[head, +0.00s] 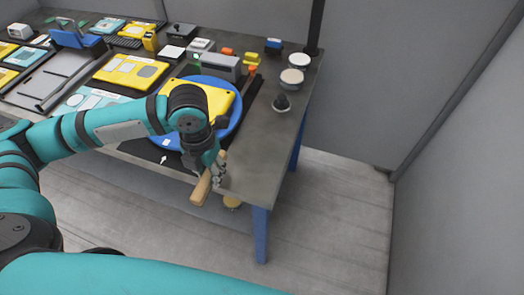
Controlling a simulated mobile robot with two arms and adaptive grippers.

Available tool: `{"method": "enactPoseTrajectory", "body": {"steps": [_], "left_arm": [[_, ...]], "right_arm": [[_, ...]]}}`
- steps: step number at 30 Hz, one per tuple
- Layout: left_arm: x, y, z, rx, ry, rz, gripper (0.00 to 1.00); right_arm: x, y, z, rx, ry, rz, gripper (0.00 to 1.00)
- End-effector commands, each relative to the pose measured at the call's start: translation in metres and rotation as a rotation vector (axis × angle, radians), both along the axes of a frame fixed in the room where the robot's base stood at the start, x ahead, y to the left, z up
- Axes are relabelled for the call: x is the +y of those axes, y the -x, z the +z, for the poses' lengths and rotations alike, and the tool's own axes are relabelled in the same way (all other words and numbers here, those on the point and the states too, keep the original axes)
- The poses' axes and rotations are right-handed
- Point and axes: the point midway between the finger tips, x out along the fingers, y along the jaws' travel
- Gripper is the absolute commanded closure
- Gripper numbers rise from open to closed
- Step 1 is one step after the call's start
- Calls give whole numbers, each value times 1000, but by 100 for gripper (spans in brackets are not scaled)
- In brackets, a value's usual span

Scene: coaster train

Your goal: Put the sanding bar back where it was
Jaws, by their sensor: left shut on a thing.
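A tan, wood-coloured bar, which looks like the sanding bar (201,190), is held by my left gripper (217,174). The gripper is shut on the bar at the table's front edge, near the front right corner. The bar slants down toward the left, and its lower end shows against the floor beyond the edge. My gripper hides part of the bar. I cannot tell whether it touches the table (262,135). My right gripper is not in view.
A blue round plate (236,117) with a yellow piece (212,98) lies behind my left wrist. A dark knob (281,103) and round pots (292,78) stand at the right. Trays and panels crowd the left. The table's right front strip is clear.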

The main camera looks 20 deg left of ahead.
Motion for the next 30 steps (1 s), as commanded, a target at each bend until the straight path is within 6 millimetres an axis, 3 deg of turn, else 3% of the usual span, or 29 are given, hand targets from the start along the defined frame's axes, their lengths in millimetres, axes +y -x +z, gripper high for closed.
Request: {"method": "enactPoseTrajectory", "body": {"steps": [11,24,30], "left_arm": [[-5,-8,1,-2,1,-4,100],[-63,-99,-8,-1,1,-2,100],[-75,-120,-12,-1,0,-3,100]], "right_arm": [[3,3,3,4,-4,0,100],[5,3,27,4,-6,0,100],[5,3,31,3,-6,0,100]]}}
